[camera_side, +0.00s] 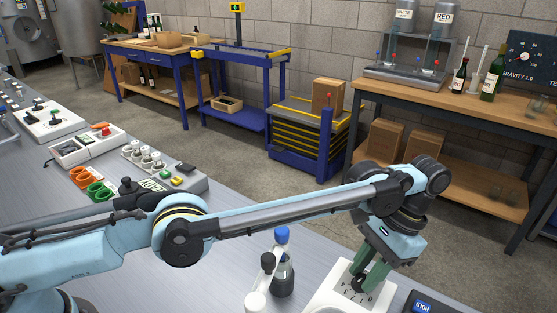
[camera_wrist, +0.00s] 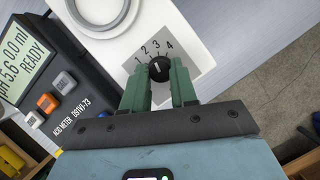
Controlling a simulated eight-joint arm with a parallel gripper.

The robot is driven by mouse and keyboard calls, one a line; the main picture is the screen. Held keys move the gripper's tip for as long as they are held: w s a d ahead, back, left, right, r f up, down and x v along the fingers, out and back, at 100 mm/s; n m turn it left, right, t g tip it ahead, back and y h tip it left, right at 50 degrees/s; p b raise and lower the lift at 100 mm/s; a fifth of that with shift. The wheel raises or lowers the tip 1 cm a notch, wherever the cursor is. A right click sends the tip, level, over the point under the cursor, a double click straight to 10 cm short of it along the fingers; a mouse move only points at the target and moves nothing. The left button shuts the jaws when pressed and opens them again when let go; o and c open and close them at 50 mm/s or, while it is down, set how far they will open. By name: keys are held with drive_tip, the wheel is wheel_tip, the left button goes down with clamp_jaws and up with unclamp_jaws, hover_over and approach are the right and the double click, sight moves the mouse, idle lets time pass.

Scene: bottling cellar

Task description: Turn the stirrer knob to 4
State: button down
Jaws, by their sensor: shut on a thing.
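The stirrer is a white unit (camera_wrist: 178,28) with a grey ring on top and a grey dial plate marked 1, 2, 3, 4. Its black knob (camera_wrist: 159,68) sits below the digits in the wrist view. A light mark on the knob points up toward the digits, near 2 and 3; I cannot tell exactly which. My gripper (camera_wrist: 160,75) has its green fingers shut on the knob, one on each side. In the side view my gripper (camera_side: 368,275) reaches down onto the white stirrer unit (camera_side: 323,291) at the lower right, and its fingers partly hide the knob.
An acid meter (camera_wrist: 75,80) with a lit display stands beside the stirrer in the wrist view. Several devices and orange and green-handled tools (camera_side: 92,185) lie farther along the bench.

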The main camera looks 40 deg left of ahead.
idle(0.4)
drive_tip(key=c, duration=0.9)
unclamp_jaws()
